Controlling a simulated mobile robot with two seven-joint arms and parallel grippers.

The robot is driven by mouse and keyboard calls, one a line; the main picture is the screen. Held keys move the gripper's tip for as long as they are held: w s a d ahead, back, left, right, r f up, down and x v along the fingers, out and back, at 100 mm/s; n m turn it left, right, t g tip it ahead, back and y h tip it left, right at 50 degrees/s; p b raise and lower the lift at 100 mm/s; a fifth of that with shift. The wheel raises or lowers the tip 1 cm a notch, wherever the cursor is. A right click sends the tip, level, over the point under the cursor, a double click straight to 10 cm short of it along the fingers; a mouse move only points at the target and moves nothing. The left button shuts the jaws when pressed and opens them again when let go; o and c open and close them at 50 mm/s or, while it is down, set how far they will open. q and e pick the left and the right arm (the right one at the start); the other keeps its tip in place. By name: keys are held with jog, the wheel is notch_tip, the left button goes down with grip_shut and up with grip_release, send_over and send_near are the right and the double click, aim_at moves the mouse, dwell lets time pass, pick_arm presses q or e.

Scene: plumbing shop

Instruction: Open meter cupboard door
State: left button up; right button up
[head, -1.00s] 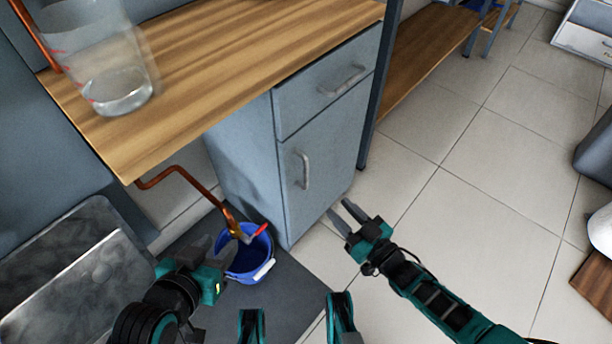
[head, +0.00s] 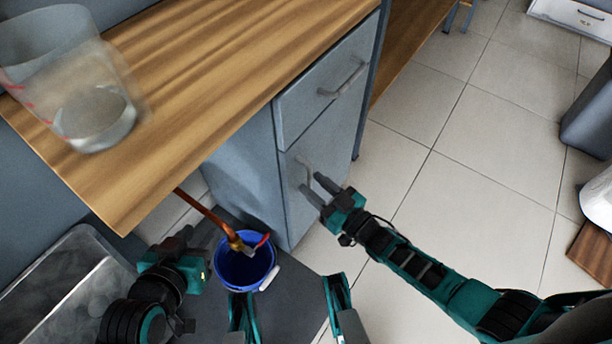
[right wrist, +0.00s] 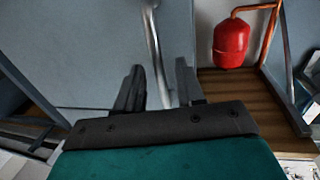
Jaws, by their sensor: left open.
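The meter cupboard door (head: 325,165) is the grey-blue lower front of the cabinet under the wooden worktop, and it looks shut. Its vertical metal handle (head: 304,169) is partly covered by my right gripper (head: 310,185). In the right wrist view the handle (right wrist: 153,45) runs up between the two spread fingers of my right gripper (right wrist: 158,70), with gaps beside it. I cannot tell how deep the fingertips reach around it. My left gripper (head: 182,240) is open and empty low at the left, beside the bucket, away from the door.
A drawer (head: 325,85) with its own handle is above the door. A blue bucket (head: 244,265) stands under a copper pipe (head: 208,212) left of the cabinet. A clear measuring jug (head: 90,110) is on the worktop (head: 210,75). Tiled floor (head: 470,170) to the right is free.

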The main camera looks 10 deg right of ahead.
jog(key=shift+w+a, duration=0.25)
jog(key=shift+w, duration=0.1)
jog(key=shift+c, duration=0.3)
jog(key=shift+s, duration=0.1)
grip_shut()
